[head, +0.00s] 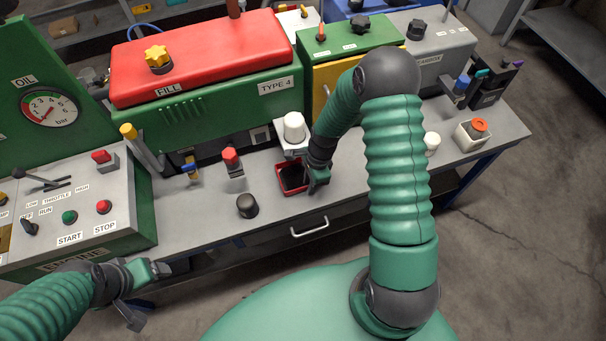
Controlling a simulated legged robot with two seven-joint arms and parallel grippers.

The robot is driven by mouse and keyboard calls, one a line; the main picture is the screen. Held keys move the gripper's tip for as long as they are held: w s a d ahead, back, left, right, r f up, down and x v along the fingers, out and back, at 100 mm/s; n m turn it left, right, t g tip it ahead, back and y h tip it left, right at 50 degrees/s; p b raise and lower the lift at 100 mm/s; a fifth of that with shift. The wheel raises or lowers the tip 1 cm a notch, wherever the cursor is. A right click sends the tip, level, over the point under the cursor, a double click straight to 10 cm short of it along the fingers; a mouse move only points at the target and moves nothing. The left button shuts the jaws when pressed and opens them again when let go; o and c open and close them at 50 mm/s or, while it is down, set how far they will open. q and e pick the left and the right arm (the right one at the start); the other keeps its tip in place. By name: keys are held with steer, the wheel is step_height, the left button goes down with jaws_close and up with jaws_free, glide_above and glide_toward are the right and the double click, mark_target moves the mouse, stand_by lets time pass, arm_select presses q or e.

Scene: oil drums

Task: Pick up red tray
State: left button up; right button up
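The red tray (283,189) is a small open box with a dark inside. It sits on the grey workbench near its front edge, below a white-capped fitting. My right gripper (312,184) is at the tray's right side, with a finger by its right wall. Its other finger is hidden or merged with the tray, so I cannot tell whether it grips the wall. My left gripper (142,291) is in the lower left, in front of the bench and far from the tray. Its two fingers are spread apart and hold nothing.
A black knob (247,206) stands on the bench left of the tray. A red-capped valve (231,160) is behind it. A drawer handle (309,227) is on the bench front. The engine control panel (75,205) stands at left. A white box with an orange cap (474,132) is at right.

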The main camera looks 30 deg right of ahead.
steer(key=shift+a+r, duration=0.1)
steer(key=shift+a, duration=0.35)
steer(key=shift+c, duration=1.2)
steer(key=shift+w+a+r, duration=0.15)
steer(key=shift+a, duration=0.5)
steer(key=shift+w+a+r, duration=0.1)
steer(key=shift+a, duration=0.5)
jaws_close()
steer(key=shift+s+d, duration=0.1)
steer(key=shift+d, duration=0.25)
steer(key=shift+d+f, duration=0.25)
steer(key=shift+d, duration=0.5)
steer(key=shift+a+r, duration=0.2)
steer(key=shift+a, duration=0.55)
arm_select(q)
steer(key=shift+w+a+f, duration=0.15)
steer(key=shift+a+f, duration=0.05)
steer(key=shift+a, duration=0.65)
arm_select(e)
steer(key=shift+d+f, duration=0.1)
steer(key=shift+d, duration=0.4)
